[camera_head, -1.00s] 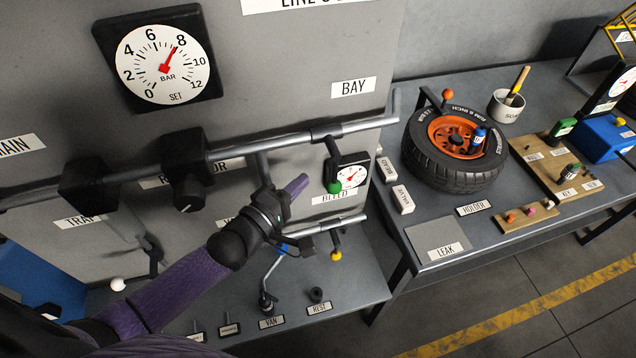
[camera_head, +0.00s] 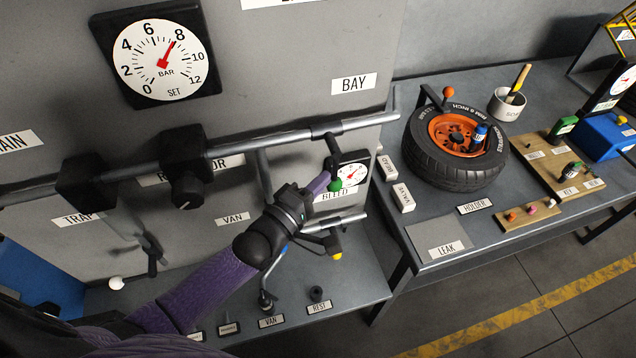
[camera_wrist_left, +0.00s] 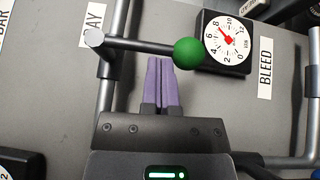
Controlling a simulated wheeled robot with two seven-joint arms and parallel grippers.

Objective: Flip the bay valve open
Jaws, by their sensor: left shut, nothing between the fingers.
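The bay valve is a dark lever with a green ball (camera_head: 335,185) at its end. It hangs down from the upper pipe under the BAY label (camera_head: 353,84). In the left wrist view the lever (camera_wrist_left: 140,45) runs across the picture from the pipe to the green ball (camera_wrist_left: 188,52). My left gripper (camera_head: 323,180) is shut and empty, its purple fingertips right beside the lever, close to the ball. In the left wrist view the fingertips (camera_wrist_left: 160,62) end at the lever's edge; I cannot tell whether they touch it. My right gripper is not in view.
A small gauge (camera_head: 351,173) sits just behind the green ball, above the BLEED label (camera_head: 335,195). A lower pipe (camera_head: 345,220) with a yellow-tipped lever (camera_head: 336,256) is below. A large SET gauge (camera_head: 158,60) is at upper left. A tyre (camera_head: 455,150) lies on the right bench.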

